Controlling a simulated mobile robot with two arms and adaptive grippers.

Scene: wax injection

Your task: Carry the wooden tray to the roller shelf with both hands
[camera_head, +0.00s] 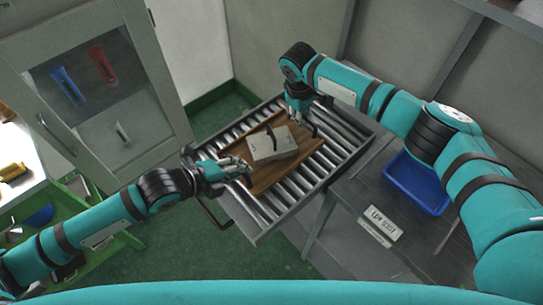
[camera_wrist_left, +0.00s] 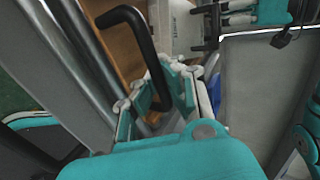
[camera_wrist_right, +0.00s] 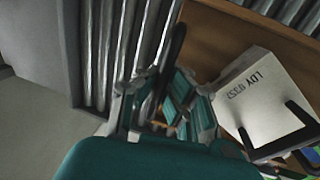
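The wooden tray (camera_head: 268,180) lies on the metal rollers of the roller shelf (camera_head: 338,152). A pale grey block (camera_head: 272,146) with a dark clip rests on the tray; its lettering shows in the right wrist view (camera_wrist_right: 255,95). My left gripper (camera_head: 245,168) is at the tray's near left end. In the left wrist view a black handle (camera_wrist_left: 150,50) passes between its spread fingers. My right gripper (camera_head: 302,122) is at the tray's far right end. Its fingers are apart in the right wrist view, with a dark handle (camera_wrist_right: 175,58) between them.
A grey cabinet (camera_head: 90,90) stands at the left, above a green-framed bench (camera_head: 100,225). Green floor shows around the shelf's left side.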

